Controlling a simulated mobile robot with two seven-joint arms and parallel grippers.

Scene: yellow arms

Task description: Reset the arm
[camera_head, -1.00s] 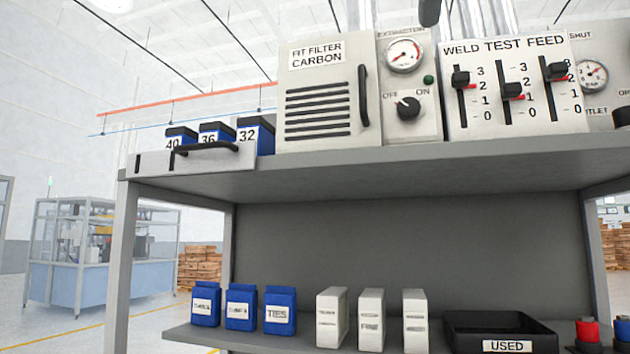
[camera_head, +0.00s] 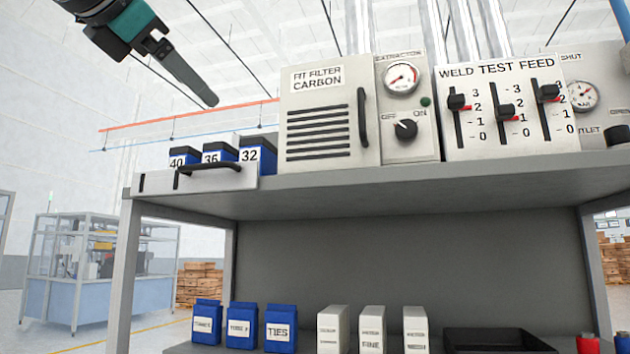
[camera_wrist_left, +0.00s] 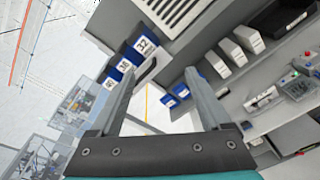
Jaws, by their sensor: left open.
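My left gripper (camera_head: 200,92) comes in from the top left of the head view, in the air beside the filter unit and above the blue boxes. In the left wrist view my left gripper (camera_wrist_left: 163,92) shows two grey fingers spread wide with nothing between them. The right gripper is not in view.
A grey shelf unit (camera_head: 400,185) fills the front. On top stand blue numbered boxes (camera_head: 217,153), a carbon filter box (camera_head: 320,115) and a weld test panel (camera_head: 505,100). Blue cartons (camera_head: 240,326), white cartons (camera_head: 372,328) and a black bin (camera_head: 495,340) are below.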

